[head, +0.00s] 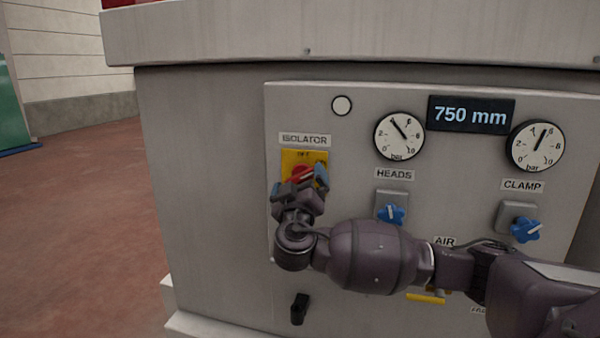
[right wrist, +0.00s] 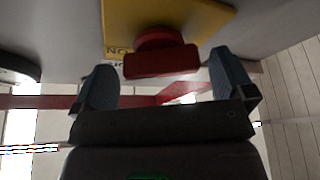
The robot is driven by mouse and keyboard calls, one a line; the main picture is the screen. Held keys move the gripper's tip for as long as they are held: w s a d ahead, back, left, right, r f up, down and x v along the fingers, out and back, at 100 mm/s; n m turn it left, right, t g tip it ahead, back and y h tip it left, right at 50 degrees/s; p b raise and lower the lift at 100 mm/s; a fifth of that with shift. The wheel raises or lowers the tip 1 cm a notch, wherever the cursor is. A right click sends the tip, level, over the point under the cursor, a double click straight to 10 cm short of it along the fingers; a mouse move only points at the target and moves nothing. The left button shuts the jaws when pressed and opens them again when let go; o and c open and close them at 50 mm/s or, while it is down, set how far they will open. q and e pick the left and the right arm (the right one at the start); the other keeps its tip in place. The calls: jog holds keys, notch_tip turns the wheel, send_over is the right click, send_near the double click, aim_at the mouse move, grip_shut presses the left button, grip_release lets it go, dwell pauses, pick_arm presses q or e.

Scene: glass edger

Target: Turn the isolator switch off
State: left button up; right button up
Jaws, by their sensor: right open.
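The isolator switch has a red handle (head: 302,173) on a yellow plate (head: 317,158), under the ISOLATOR label on the grey panel. My right gripper (head: 306,178) is at the switch, its blue-grey fingers on either side of the handle in the head view. In the right wrist view the red handle (right wrist: 161,60) stands out from the yellow plate (right wrist: 190,17), just ahead of and between the open fingers (right wrist: 158,82). I see no finger touching it. Part of the word ON shows beside the handle; the lower plate is hidden by my gripper in the head view. My left gripper is not in view.
To the right are a blue HEADS knob (head: 391,214), a blue CLAMP knob (head: 525,229), two dials and a 750 mm display (head: 471,115). A black handle (head: 299,309) and a yellow lever (head: 426,297) sit lower down. Open floor lies left.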

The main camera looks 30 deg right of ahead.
jog(key=shift+x, duration=1)
jog(key=c, duration=0.8)
jog(key=shift+f, duration=0.1)
